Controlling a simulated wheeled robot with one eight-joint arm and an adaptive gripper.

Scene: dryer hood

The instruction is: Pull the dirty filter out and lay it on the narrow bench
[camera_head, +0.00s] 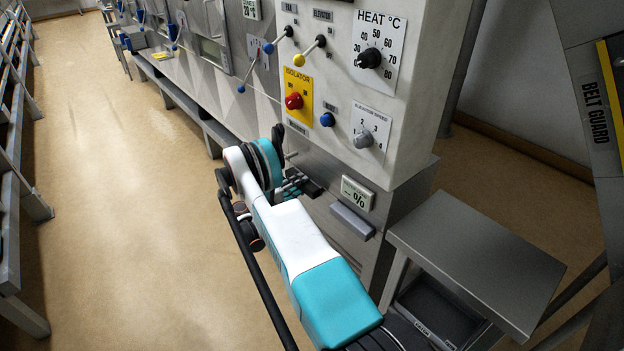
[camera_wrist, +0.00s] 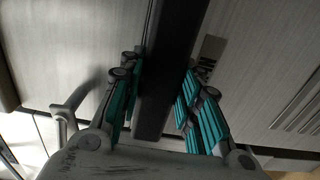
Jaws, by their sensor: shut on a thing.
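My gripper (camera_head: 292,184) is at the front of the grey cabinet (camera_head: 330,215), below the control panel. In the wrist view, the teal finger pads of my gripper (camera_wrist: 160,82) stand on both sides of a long dark bar (camera_wrist: 168,60), and it is shut on this bar. The bar appears to be the dirty filter's edge or handle; the rest of the filter cannot be made out. A narrow grey bench (camera_head: 475,250) with a flat, bare top stands to the right of the cabinet, apart from my gripper.
A control panel (camera_head: 345,90) with a red isolator knob (camera_head: 294,101) and levers overhangs my gripper. A grey handle (camera_head: 352,221) juts from the cabinet. A black tray (camera_head: 435,315) sits under the bench. A belt guard (camera_head: 600,110) stands far right. Floor (camera_head: 110,190) at left is clear.

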